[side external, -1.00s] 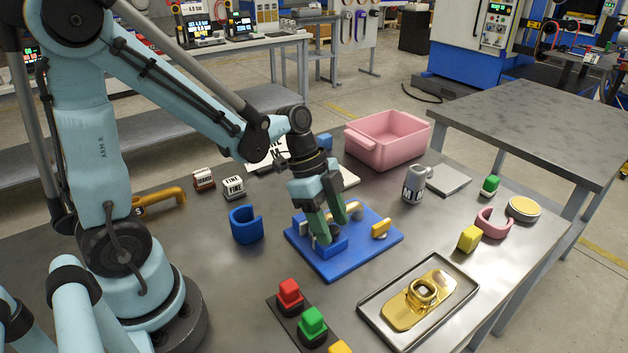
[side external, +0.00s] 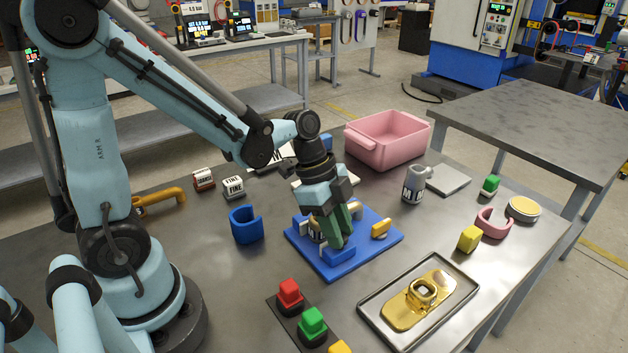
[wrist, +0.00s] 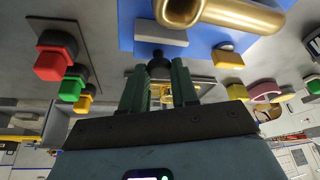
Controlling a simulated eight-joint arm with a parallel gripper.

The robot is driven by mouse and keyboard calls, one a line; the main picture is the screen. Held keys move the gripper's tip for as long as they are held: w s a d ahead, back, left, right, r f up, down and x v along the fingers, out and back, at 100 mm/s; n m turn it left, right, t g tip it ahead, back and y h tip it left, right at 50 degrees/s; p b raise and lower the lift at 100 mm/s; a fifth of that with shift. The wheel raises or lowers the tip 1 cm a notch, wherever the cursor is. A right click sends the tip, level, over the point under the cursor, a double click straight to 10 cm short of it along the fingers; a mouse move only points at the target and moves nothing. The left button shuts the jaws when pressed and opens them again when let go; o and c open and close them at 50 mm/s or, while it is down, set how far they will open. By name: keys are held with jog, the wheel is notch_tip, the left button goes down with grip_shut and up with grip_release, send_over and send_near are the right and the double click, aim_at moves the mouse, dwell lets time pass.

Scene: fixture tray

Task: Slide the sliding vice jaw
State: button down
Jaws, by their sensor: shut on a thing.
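The blue vice base (side external: 375,250) lies on the grey table, and it also shows in the wrist view (wrist: 133,18). The sliding vice jaw (side external: 342,256) is a blue block at the base's front edge. In the wrist view, a pale grey strip (wrist: 160,38) and a dark round knob (wrist: 158,64) show near my fingertips. My gripper (side external: 342,243) points down over the jaw, its green fingers shut on it; the fingers (wrist: 159,72) straddle the knob. The exact contact is partly hidden. A brass bar (wrist: 225,14) lies on the base beyond the jaw.
A tray (side external: 373,307) with a gold part stands in front. Red and green buttons (side external: 312,322) are at the front left. A yellow block (side external: 470,238), grey mug (side external: 414,184) and pink bin (side external: 390,138) are to the right and behind.

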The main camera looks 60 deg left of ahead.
jog(key=c, duration=0.9)
grip_release()
jog(key=shift+o, duration=0.2)
jog(key=v, duration=1.2)
jog(key=shift+a, duration=0.15)
jog(key=shift+s, duration=0.15)
jog(key=f+n+t+y, duration=0.1)
jog(key=n+t, duration=0.1)
jog(key=n, duration=0.2)
jog(key=s+f+n+t+y, duration=0.1)
jog(key=n, duration=0.4)
jog(key=f+n+t+y, duration=0.1)
jog(key=n+t+y, duration=0.1)
jog(key=n, duration=0.2)
jog(key=shift+s+a+n+t, duration=0.15)
jog(key=shift+s+n+t, duration=0.15)
jog(key=shift+s, duration=0.1)
